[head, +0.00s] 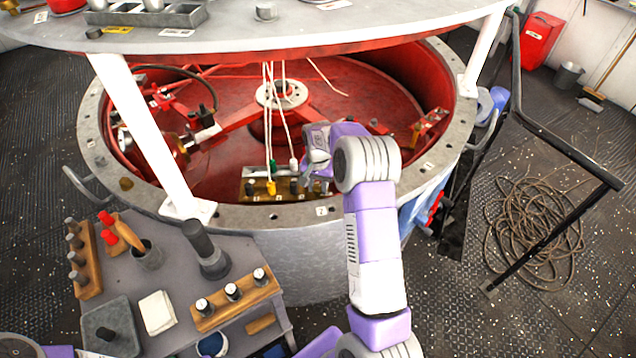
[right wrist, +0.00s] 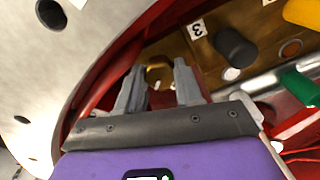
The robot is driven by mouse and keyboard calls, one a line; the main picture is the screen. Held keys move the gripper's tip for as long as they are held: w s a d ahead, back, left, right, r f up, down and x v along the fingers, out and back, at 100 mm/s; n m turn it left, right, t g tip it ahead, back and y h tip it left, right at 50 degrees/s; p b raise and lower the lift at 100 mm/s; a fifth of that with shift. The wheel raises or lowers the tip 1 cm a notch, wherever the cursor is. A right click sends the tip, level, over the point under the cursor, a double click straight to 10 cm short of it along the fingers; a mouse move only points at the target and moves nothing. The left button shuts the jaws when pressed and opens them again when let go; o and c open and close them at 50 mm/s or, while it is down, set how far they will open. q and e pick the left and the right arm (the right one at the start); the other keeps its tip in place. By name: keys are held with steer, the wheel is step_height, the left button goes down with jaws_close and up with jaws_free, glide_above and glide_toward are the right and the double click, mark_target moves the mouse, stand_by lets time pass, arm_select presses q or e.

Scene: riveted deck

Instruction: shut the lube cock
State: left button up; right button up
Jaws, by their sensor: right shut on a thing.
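My right gripper (head: 316,182) reaches down inside the red drum, at the right end of a brass block (head: 257,198) by the near wall. In the right wrist view its two grey fingers (right wrist: 159,84) are shut on a small brass piece (right wrist: 158,68), which looks like the lube cock's handle. The fingers hide part of it, and I cannot tell how far it is turned. In the head view the gripper and wrist hide the cock. My left gripper is not in view.
The block carries a yellow plug (head: 271,187), a green plug (head: 273,166) and dark plugs; a dark one (right wrist: 236,46) stands close right of my fingers. White cords hang nearby. The drum's grey bolted rim (head: 260,214) and a white post (head: 140,130) bound the space.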

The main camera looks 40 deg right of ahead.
mark_target(318, 187)
steer(key=m+p, duration=0.1)
steer(key=m, duration=0.3)
steer(key=shift+r+m+p, duration=0.15)
steer(key=shift+m+p, duration=0.15)
steer(key=shift+p, duration=0.1)
steer(key=shift+m+p, duration=0.75)
steer(key=shift+m, duration=1.15)
steer(key=o, duration=0.8)
steer(key=shift+c, duration=0.2)
step_height(318, 187, up, 7)
steer(key=shift+r+p, duration=0.2)
steer(key=shift+p, duration=0.5)
steer(key=shift+f, duration=0.1)
